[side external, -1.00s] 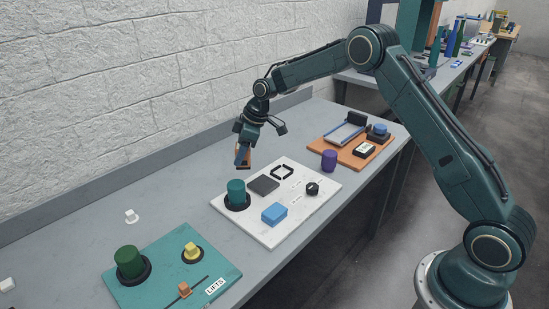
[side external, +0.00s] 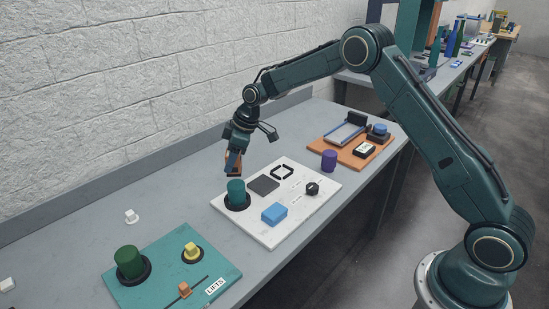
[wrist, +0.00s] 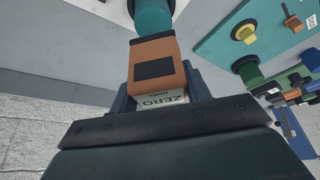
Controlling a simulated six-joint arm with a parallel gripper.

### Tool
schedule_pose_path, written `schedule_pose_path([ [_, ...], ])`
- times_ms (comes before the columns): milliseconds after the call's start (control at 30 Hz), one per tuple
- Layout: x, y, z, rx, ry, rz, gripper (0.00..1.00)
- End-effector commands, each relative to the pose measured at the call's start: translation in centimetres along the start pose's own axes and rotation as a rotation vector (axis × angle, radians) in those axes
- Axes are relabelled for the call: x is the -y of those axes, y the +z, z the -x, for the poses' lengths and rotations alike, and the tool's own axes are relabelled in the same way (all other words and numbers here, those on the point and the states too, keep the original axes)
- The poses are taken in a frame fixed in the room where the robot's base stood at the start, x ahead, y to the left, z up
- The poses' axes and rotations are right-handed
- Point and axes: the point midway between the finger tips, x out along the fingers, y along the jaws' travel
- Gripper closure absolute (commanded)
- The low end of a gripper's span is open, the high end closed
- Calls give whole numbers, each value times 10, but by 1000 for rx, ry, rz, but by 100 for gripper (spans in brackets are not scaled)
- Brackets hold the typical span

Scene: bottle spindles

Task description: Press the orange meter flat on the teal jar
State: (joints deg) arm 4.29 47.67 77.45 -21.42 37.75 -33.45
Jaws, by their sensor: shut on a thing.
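The teal jar (side external: 236,193) stands upright in a dark ring on the white board; its side also shows at the top of the wrist view (wrist: 153,16). My gripper (side external: 233,171) is shut on the orange meter (wrist: 158,54), a block with a dark panel and a white label reading "ZERO". In the side view the meter (side external: 230,158) is mostly hidden by the fingers. The gripper is just above the jar's top, slightly toward the wall. Whether the meter touches the jar cannot be told.
The white board (side external: 290,233) also carries a dark square pad (side external: 264,185), a blue block (side external: 274,213) and a black knob (side external: 312,188). A teal board (side external: 135,293) with a green cylinder (side external: 129,262) lies nearer the camera. A purple cylinder (side external: 329,160) stands farther back.

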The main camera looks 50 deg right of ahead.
Motion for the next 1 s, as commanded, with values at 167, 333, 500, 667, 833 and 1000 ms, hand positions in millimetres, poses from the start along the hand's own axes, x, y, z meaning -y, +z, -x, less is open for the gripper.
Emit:
schedule_pose_path([
  [167, 0, 6, -14, 1, -1, -1, 71],
  [333, 0, 10, -25, 1, -1, 0, 71],
  [500, 0, 13, -31, 0, 0, 0, 71],
  [667, 0, 14, -33, 0, 0, 0, 71],
  [833, 0, 14, -33, 0, 1, 0, 71],
  [1000, 0, 14, -33, 0, 1, 0, 71],
])
